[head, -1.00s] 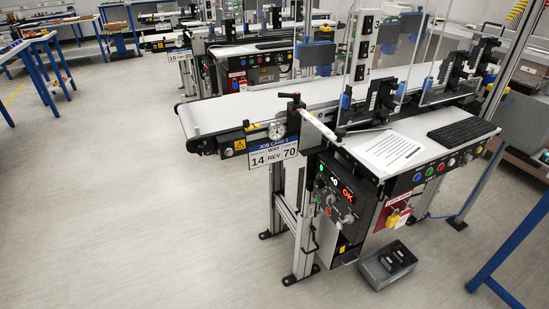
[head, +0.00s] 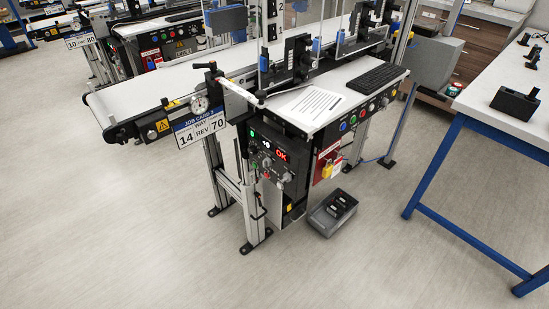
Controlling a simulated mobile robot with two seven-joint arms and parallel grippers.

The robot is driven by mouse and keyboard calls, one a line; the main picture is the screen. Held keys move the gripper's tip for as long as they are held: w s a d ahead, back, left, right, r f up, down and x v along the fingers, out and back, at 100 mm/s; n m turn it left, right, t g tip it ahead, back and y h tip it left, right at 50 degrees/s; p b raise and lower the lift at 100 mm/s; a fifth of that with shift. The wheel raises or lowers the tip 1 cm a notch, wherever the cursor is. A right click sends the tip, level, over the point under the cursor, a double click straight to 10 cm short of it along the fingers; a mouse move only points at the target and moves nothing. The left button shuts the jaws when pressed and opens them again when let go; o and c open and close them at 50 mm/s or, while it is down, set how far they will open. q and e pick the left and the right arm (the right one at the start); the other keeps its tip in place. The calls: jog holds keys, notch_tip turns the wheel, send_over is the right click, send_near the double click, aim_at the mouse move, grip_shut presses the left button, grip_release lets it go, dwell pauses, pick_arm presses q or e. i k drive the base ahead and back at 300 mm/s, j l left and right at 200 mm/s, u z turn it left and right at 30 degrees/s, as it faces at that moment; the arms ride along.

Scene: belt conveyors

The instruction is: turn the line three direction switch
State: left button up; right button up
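A belt conveyor with a white belt (head: 135,101) stands left of centre. Which knob is the direction switch is too small to tell. Neither of my grippers is in view.
A desk with a paper sheet (head: 311,102) and keyboard (head: 378,77) adjoins the box; buttons line its front. A grey tray (head: 328,216) lies on the floor below. A white table with blue legs (head: 470,238) stands right. The floor in front is clear.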

aim_at(266, 162)
jog(key=i+j+z, duration=0.1)
jog(key=z, duration=0.75)
jog(key=j+z, duration=1.05)
jog(key=j, duration=0.6)
jog(key=k+j, duration=0.1)
jog(key=j, duration=0.75)
jog(key=k+j, duration=0.15)
jog(key=j, duration=0.65)
jog(key=k+j+z, duration=0.05)
